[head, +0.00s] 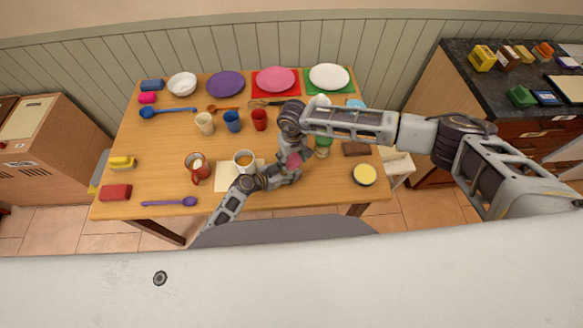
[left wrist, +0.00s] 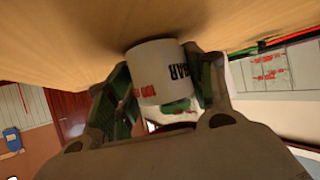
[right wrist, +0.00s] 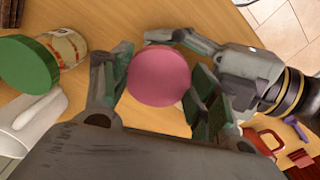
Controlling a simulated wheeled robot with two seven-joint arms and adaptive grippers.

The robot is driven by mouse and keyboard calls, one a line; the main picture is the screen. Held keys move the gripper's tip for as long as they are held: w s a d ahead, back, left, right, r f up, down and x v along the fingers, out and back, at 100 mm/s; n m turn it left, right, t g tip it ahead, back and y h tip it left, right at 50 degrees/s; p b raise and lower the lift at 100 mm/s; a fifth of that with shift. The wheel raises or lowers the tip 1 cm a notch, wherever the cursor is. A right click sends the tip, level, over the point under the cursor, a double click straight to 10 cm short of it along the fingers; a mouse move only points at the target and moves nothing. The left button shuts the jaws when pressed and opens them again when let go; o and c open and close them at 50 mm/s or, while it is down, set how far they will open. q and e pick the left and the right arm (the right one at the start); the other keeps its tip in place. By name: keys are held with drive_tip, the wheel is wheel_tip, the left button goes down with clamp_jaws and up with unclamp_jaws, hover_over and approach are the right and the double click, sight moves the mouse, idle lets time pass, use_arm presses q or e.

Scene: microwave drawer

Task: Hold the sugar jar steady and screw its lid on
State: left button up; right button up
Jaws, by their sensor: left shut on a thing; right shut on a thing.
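The white sugar jar (left wrist: 155,68) with printed lettering stands on the wooden table in the left wrist view, between the fingers of my left gripper (left wrist: 160,92), which is shut on its sides. The pink lid (right wrist: 160,75) shows from above in the right wrist view, between the fingers of my right gripper (right wrist: 150,82), which is shut on it. In the head view the pink lid (head: 293,160) sits where my two grippers meet, and the jar below is mostly hidden. I cannot tell how far the lid is seated on the jar.
A jar with a green lid (right wrist: 28,63) and a white item (right wrist: 25,120) stand close by in the right wrist view. A cup of brown drink (head: 244,160) and a red mug (head: 198,168) stand to the left. A yellow-topped round item (head: 365,175) lies right.

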drive_tip(key=shift+m, duration=0.3)
drive_tip(key=shift+d+m, duration=0.15)
drive_tip(key=shift+m, duration=1.85)
drive_tip(key=shift+f, duration=0.1)
drive_tip(key=shift+d+m, duration=0.15)
drive_tip(key=shift+m, duration=2.15)
drive_tip(key=shift+m, duration=0.3)
